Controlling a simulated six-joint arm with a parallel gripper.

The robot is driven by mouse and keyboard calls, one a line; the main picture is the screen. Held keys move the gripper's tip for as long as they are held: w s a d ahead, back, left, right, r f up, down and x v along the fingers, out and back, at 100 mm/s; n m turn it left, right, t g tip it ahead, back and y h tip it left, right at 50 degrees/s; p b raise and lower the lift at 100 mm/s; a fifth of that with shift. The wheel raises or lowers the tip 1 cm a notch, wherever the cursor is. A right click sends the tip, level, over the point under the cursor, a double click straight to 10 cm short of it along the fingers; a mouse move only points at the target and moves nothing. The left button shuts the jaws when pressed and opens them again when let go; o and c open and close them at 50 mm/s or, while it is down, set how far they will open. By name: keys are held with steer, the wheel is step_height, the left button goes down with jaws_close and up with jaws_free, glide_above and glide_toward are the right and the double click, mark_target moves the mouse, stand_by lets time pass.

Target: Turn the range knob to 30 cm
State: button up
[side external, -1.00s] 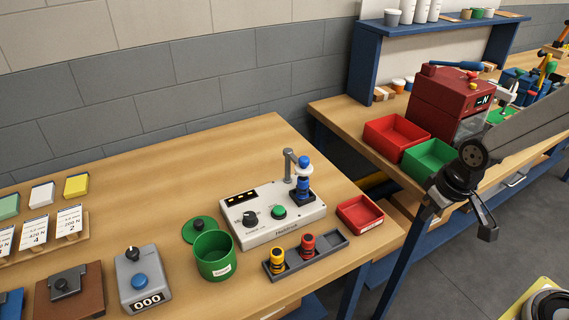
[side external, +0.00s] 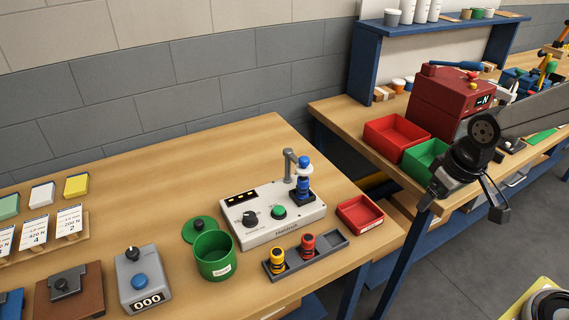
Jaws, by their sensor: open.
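The range knob is probably the black dial (side external: 250,218) on the left of the white tester box (side external: 292,222); its setting is too small to read. A green button (side external: 279,212) sits to the right of the dial. A grey post and a blue-topped fixture (side external: 304,180) stand at the box's back right. My gripper (side external: 468,204) is in the air at the right, beyond the table's right end and well apart from the dial. Its jaws are open, with nothing seen between them.
A grey tray (side external: 335,244) with yellow and red plugs lies in front of the box. A red tray (side external: 360,214) is to its right, a green cup (side external: 214,255) to its left. A grey counter box (side external: 142,279) stands further left. Red and green bins (side external: 396,137) sit on the far bench.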

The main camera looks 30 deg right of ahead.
steer(key=n+y, duration=0.4)
steer(key=n, duration=1)
glide_above(249, 215)
steer(key=s+d, duration=0.1)
steer(key=d, duration=0.2)
steer(key=shift+g, duration=0.5)
step_height(249, 215, down, 6)
steer(key=shift+s+r, duration=0.15)
steer(key=shift+r, duration=0.1)
steer(key=shift+x, duration=3.85)
